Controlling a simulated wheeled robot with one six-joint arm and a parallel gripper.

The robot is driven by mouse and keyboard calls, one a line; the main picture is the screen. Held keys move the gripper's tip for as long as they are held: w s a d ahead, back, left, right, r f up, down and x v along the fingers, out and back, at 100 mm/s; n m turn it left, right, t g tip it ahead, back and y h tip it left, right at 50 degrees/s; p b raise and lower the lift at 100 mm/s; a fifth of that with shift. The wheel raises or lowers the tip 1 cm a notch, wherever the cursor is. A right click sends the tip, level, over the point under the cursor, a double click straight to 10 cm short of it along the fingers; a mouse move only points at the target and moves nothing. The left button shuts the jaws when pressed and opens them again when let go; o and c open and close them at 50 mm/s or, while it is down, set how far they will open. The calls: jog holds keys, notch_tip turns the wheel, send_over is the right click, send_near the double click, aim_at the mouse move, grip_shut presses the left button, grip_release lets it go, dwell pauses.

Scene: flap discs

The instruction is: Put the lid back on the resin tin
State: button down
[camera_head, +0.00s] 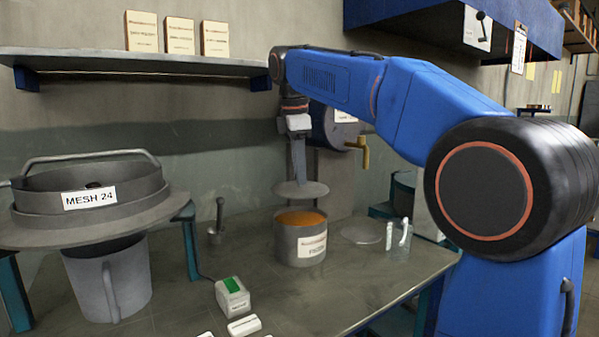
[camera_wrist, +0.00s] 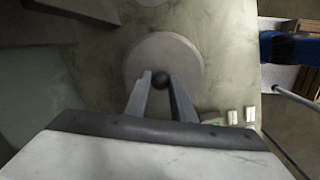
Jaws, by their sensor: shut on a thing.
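The resin tin (camera_head: 300,242) is a grey labelled can standing on the bench, open at the top with orange-brown resin showing. The lid (camera_head: 300,190) is a flat grey disc held level just above the tin's mouth, with a gap between them. My gripper (camera_head: 299,178) points down and is shut on the lid's knob. In the wrist view my gripper's two fingers (camera_wrist: 160,84) close on the dark round knob at the middle of the lid (camera_wrist: 185,62). The lid hides the tin in the wrist view.
A flat pale disc (camera_head: 361,233) and a clear cup with white sticks (camera_head: 399,236) lie right of the tin. A small green-topped box (camera_head: 232,297) is in front. A large sieve marked MESH 24 (camera_head: 90,190) stands left. A shelf (camera_head: 140,62) hangs behind.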

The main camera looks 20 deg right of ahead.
aim_at(300, 188)
jog(key=shift+f, duration=2.9)
jog(key=shift+f, duration=0.15)
jog(key=c, duration=0.9)
grip_release()
jog(key=shift+c, duration=0.2)
jog(key=shift+r, duration=3.5)
